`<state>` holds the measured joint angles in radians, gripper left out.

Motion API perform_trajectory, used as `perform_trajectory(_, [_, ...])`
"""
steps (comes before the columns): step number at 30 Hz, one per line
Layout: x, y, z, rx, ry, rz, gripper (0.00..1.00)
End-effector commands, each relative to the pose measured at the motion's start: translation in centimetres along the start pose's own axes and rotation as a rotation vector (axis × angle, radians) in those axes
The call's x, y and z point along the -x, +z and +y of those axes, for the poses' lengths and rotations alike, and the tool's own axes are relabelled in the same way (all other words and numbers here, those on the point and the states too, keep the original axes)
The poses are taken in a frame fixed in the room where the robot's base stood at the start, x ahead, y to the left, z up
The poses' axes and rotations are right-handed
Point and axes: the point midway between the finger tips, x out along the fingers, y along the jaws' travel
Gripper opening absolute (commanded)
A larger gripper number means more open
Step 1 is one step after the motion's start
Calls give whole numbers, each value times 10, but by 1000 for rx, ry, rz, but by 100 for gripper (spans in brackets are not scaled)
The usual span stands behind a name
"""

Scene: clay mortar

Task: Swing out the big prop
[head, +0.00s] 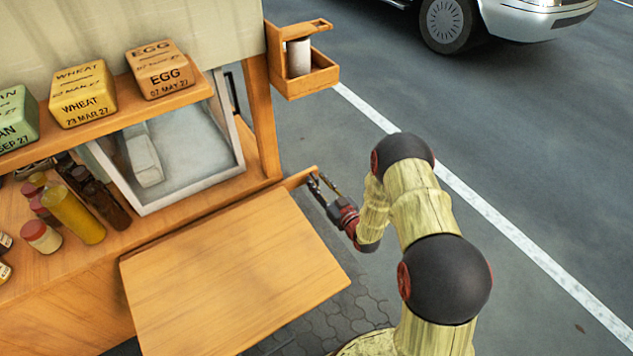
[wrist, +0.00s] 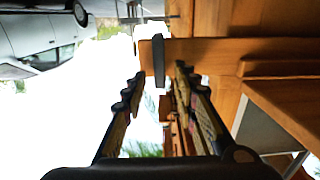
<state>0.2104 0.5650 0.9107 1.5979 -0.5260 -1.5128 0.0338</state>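A wooden bar, which looks like the big prop (head: 299,178), juts from the stall's corner beside the back right corner of the hinged board (head: 235,275). In the wrist view the prop (wrist: 205,49) runs in from the right, with a dark upright handle-like piece (wrist: 158,62) near its free end. My gripper (head: 321,184) is at that free end. In the wrist view my gripper (wrist: 160,75) has its fingers apart, one on each side of the dark piece. I cannot tell whether either finger touches it. The underside of the board is hidden in the head view.
Bottles (head: 75,215) stand on the counter at left, and labelled boxes (head: 82,93) sit on the upper shelf. A wooden holder with a white roll (head: 298,58) sticks out from the post. Open pavement lies right of the stall, with a parked car (head: 490,20) farther off.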

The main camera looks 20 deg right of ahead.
Motion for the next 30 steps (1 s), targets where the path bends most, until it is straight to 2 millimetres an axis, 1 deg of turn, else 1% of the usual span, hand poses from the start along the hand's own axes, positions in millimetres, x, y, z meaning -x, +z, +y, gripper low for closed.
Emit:
perform_trajectory(1, [-5, 1, -1, 0, -1, 0, 29])
perform_trajectory(5, [-12, 0, 0, 0, 1, -1, 29])
perform_trajectory(13, [-13, 0, 0, 0, 1, -1, 29])
perform_trajectory(28, [-13, 0, 0, 0, 1, -1, 0])
perform_trajectory(30, [-13, 0, 0, 0, 1, -1, 0])
